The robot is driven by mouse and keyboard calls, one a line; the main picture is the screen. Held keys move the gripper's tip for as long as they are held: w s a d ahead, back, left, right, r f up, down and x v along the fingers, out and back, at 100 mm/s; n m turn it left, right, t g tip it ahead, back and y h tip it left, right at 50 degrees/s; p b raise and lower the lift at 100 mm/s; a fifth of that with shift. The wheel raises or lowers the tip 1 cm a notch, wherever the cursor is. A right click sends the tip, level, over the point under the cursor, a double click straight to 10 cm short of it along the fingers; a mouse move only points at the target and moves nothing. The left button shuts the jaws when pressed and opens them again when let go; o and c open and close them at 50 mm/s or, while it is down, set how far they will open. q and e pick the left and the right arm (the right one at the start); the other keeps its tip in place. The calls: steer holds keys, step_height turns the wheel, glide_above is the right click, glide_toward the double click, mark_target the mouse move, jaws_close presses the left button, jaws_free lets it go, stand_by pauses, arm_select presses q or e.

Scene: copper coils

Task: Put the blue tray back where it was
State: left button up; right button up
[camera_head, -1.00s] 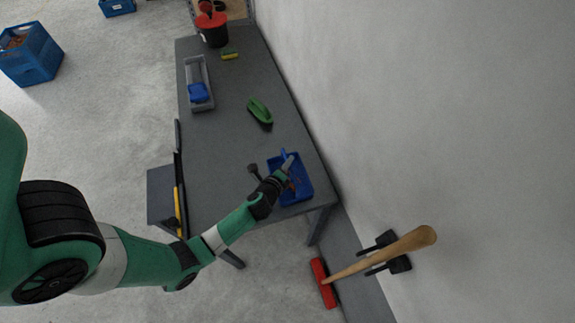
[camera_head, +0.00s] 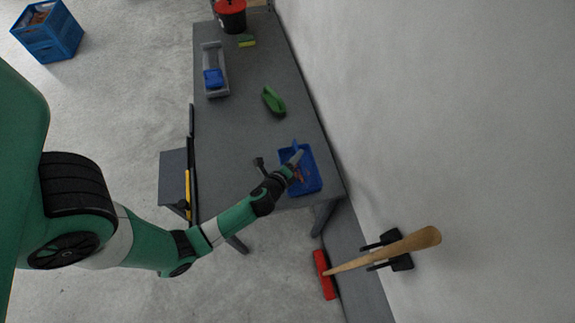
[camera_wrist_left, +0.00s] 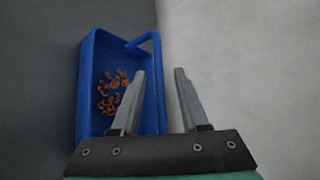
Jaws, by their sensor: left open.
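The blue tray (camera_head: 311,181) lies on the near right end of the grey table, by the wall. My left gripper (camera_head: 297,158) is over the tray. In the wrist view the left gripper (camera_wrist_left: 160,72) is open, with one finger over the tray's inside and the other beyond its right wall. My right gripper is not in view.
The grey table (camera_head: 235,140) also bears a green object (camera_head: 273,101), a grey holder (camera_head: 215,58) with a blue piece, a sponge (camera_head: 247,41) and a red-black bucket (camera_head: 231,15). A red-headed hammer (camera_head: 324,274) hangs on the wall. A blue crate (camera_head: 48,35) stands on the floor.

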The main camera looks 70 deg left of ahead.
arm_select(q)
steer(key=v, duration=0.8)
steer(key=shift+s+d+p, duration=0.25)
steer(key=shift+p, duration=0.1)
steer(key=shift+r, duration=0.2)
